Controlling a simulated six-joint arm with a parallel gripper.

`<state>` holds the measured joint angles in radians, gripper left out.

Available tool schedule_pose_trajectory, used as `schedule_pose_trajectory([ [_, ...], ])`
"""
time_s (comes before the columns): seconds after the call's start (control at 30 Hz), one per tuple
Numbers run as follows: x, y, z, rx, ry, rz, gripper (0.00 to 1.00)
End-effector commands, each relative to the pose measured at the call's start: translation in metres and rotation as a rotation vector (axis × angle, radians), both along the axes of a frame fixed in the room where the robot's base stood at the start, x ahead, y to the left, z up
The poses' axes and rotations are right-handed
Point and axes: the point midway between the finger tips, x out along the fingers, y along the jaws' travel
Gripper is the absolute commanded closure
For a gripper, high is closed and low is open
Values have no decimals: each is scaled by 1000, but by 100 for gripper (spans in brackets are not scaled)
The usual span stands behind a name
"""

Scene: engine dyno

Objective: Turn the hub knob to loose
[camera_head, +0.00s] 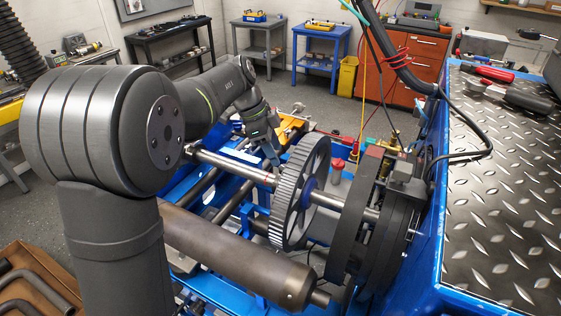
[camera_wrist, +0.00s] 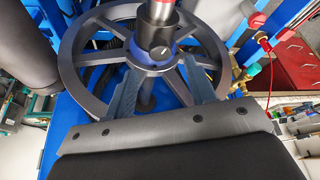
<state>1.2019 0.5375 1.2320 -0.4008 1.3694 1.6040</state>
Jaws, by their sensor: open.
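The hub knob (camera_wrist: 160,52) is a small dark round knob with a light mark, on the dark hub at the middle of the spoked wheel in the wrist view. My gripper (camera_wrist: 160,70) is open and empty, its two fingers spread left and right below the knob. It seems apart from the knob; the distance in depth is hard to judge. In the head view my gripper (camera_head: 271,157) hangs beside the left face of the toothed wheel (camera_head: 288,205). The knob cannot be made out there.
A steel shaft (camera_head: 230,165) runs into the wheel, close to my gripper. A bronze-coloured cylinder (camera_head: 235,255) lies in front on the blue frame. Dark discs (camera_head: 375,225) stand right of the wheel. A red-capped fitting (camera_wrist: 257,20) is at upper right in the wrist view.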

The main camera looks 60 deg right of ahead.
Motion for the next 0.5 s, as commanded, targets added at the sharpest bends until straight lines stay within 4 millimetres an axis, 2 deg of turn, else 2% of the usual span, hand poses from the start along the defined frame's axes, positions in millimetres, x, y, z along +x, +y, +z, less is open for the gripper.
schedule_pose_trajectory([
  [0.03, -4, -1, -10, 3, 1, -2, 49],
  [0.2, -13, -5, -32, 2, 1, 0, 49],
  [0.5, -17, -7, -44, 0, 0, 1, 49],
])
